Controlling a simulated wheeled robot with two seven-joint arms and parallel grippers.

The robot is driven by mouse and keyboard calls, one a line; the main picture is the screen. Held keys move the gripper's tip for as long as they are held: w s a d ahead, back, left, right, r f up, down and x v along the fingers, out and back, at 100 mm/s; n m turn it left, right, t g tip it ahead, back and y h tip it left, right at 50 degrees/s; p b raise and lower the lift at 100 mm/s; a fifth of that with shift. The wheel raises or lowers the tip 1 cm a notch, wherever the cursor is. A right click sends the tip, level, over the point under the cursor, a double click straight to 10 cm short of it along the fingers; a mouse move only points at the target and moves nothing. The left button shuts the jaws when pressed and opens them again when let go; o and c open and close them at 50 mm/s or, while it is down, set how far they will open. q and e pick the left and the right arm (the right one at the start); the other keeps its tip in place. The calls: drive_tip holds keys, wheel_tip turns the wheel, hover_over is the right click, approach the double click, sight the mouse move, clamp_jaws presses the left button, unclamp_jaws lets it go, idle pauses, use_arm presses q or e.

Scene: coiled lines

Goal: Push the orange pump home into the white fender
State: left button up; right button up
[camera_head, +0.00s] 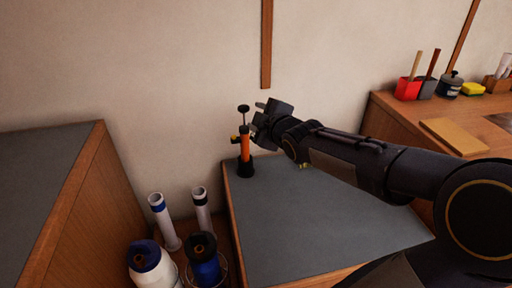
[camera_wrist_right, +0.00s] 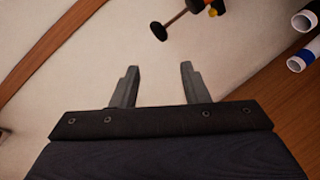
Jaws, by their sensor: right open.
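The orange pump (camera_head: 244,144) stands upright on a black foot at the back left corner of the grey-topped bench, its black handle raised on a thin rod. The top of the pump (camera_wrist_right: 175,23) shows at the upper edge of the right wrist view. My right gripper (camera_head: 258,116) is just right of the pump's upper part; its open fingers (camera_wrist_right: 158,78) have nothing between them, and the pump lies beyond their tips. The white fender (camera_head: 153,268), with a blue top end, stands low at the left of the bench, partly cut off by the frame. My left gripper is out of view.
A blue fender (camera_head: 206,270) with a black top stands beside the white one. Two white tubes with dark bands (camera_head: 163,222) stand behind. A grey-topped cabinet (camera_head: 40,180) rises at left. The bench top (camera_head: 300,225) is mostly clear; a wooden counter with containers is at right.

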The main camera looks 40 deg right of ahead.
sight(243, 105)
drive_tip(key=w+d+f+n+t+b, duration=0.1)
drive_tip(key=n, duration=0.1)
drive_tip(key=w+d+f+n+b, duration=0.1)
drive_tip(key=w+f+b, duration=0.1)
drive_tip(key=w+d+f+n+t+b, duration=0.1)
drive_tip(key=w+n+b, duration=0.1)
drive_tip(key=shift+w+d+f+n+t, duration=0.15)
drive_tip(key=shift+d+f+n+t, duration=0.05)
drive_tip(key=shift+f+n+t, duration=0.1)
drive_tip(key=shift+w+d+n, duration=0.15)
drive_tip(key=shift+d+n, duration=0.05)
drive_tip(key=shift+n, duration=0.2)
drive_tip(key=shift+w+t+b, duration=0.2)
drive_tip(key=shift+t+b, duration=0.1)
drive_tip(key=x, duration=0.7)
drive_tip(key=shift+w+r, duration=0.2)
drive_tip(key=shift+w, duration=0.1)
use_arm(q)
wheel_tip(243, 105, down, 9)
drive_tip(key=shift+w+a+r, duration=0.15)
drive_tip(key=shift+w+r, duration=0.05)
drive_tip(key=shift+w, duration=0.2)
use_arm(e)
clamp_jaws()
